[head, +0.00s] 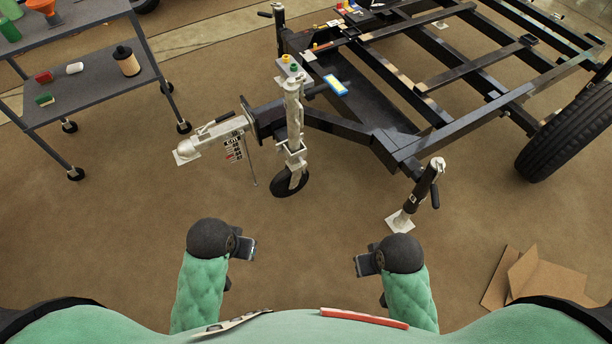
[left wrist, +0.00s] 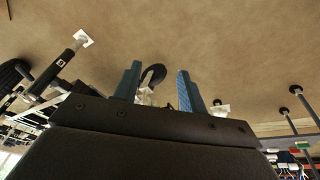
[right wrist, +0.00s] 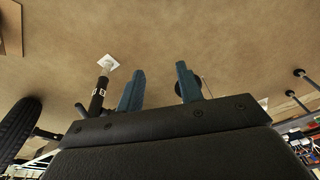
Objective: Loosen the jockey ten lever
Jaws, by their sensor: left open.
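The jockey wheel post (head: 292,108) stands upright at the front of the black trailer frame, with its black wheel (head: 290,182) on the floor. A pale clamp (head: 291,158) sits low on the post; I cannot clearly make out its lever. A thin rod (head: 248,160) hangs beside the silver coupling head (head: 215,138). My left gripper (head: 249,249) is open and empty, well short of the post. The wheel shows between its fingers in the left wrist view (left wrist: 154,74). My right gripper (head: 364,265) is open and empty, also apart from the trailer (head: 395,145).
A black support leg (head: 424,188) with a white foot stands right of the post. Cardboard (head: 535,277) lies at the lower right. The floor between my grippers and the trailer is clear.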

